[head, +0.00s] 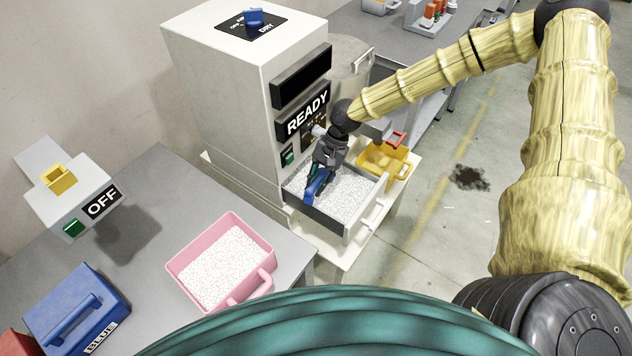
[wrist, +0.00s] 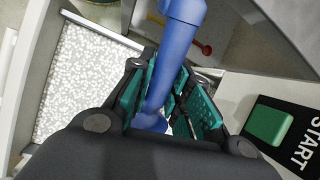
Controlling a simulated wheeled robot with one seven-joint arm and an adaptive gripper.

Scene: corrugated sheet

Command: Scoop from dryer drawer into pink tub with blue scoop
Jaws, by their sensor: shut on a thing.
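The dryer (head: 245,85) is a white cabinet with a READY sign, and its drawer (head: 352,228) is pulled out, full of white granules (head: 345,190). My gripper (head: 325,172) is over the left part of the drawer, shut on the blue scoop (head: 318,184). In the wrist view the blue scoop (wrist: 175,50) runs between the teal finger pads (wrist: 168,105); its bowl is mostly hidden, so I cannot tell whether it holds granules. The pink tub (head: 258,283) stands on the grey table and has white granules in it.
A yellow container (head: 392,165) stands beside the drawer. A blue case (head: 75,312) marked BLUE and an OFF switch box (head: 75,197) are at the left. The green START button (wrist: 268,126) is close to my gripper. Grey table (head: 160,190) lies clear behind the tub.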

